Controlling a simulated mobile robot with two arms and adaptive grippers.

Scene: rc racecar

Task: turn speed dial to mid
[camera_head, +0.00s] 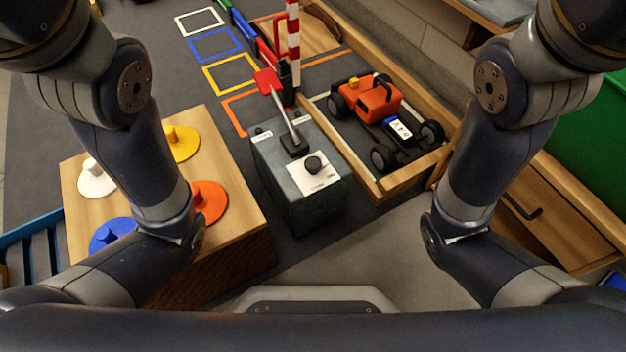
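The speed dial (313,165) is a black round knob on a white label plate (324,178) on top of a grey control box (268,152). The box stands on the floor in the middle of the view. The dial's pointer is too small to read. A lever (285,115) with a red end rises from the same box behind the dial. Both my arms reach down at the sides of the view, left and right of the box. Neither gripper shows, and nothing of mine touches the dial.
A wooden block table (240,215) with white, yellow, blue and orange knobbed discs stands left of the box. An orange racecar (371,99) sits in a wood-edged lane (362,178) to the right. A red-white striped post (293,45) rises behind. A wooden drawer (545,215) is at the right.

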